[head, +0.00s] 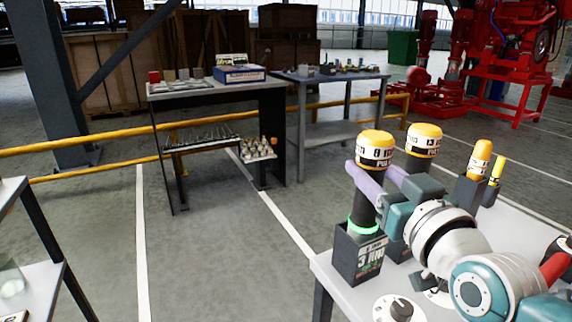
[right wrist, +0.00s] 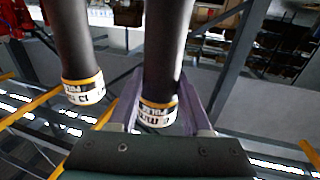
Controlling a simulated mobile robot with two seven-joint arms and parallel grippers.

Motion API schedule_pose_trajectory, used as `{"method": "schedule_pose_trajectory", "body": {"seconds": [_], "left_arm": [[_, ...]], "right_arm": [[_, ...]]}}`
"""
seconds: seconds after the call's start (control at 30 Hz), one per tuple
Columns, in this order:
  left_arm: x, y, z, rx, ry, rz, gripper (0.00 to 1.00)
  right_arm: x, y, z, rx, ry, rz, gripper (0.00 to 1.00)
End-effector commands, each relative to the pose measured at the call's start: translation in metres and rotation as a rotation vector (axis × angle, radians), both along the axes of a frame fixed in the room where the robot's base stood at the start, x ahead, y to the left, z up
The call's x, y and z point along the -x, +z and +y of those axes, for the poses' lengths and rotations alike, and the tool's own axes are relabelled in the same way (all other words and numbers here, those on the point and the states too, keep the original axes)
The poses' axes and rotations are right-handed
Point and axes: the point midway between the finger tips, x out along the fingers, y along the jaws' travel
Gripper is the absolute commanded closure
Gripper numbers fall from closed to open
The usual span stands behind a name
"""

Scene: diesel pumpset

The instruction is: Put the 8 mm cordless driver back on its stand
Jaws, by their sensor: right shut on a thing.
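The 8 mm cordless driver (head: 375,150) has a yellow cap, a white label band and a dark body, and is upright. My right gripper (head: 370,181) is shut on it, its lavender fingers on either side just below the label. The driver's lower end is at the mouth of a black box-shaped stand (head: 358,260), where a green ring glows; how deep it sits is hidden. In the right wrist view the driver (right wrist: 163,55) stands between the fingers (right wrist: 160,105). My left gripper is out of view.
A similar driver marked 13 (head: 424,140) stands close behind to the right, also in the right wrist view (right wrist: 72,45). Yellow-handled tools (head: 480,160) stand farther right. A white dial (head: 398,308) lies on the light table near the front. Floor left of the table is clear.

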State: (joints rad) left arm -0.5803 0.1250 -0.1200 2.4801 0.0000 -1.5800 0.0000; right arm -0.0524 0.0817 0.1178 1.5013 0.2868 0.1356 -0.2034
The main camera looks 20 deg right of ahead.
Motion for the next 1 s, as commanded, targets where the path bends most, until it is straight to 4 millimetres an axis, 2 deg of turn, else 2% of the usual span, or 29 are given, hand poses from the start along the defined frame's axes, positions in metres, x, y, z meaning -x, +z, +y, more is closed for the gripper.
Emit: {"method": "schedule_pose_trajectory", "body": {"seconds": [0.3, 0.33, 0.63, 0.87, 1.0], "left_arm": [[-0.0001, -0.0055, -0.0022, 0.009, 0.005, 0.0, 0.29], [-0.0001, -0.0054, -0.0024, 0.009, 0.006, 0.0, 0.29], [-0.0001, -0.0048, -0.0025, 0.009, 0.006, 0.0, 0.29], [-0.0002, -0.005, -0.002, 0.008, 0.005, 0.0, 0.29], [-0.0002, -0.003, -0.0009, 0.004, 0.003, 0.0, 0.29]], "right_arm": [[-0.0007, -0.0042, -0.0002, 0.001, 0.0, -0.007, 1.0], [-0.0007, -0.004, -0.0002, 0.001, 0.0, -0.007, 0.5], [-0.0003, -0.005, -0.0001, 0.0, 0.0, -0.003, 0.16], [0.0007, -0.0082, 0.0003, -0.001, 0.001, 0.006, 0.16], [0.0089, -0.0083, 0.0015, -0.001, 0.0, 0.007, 0.16]]}}
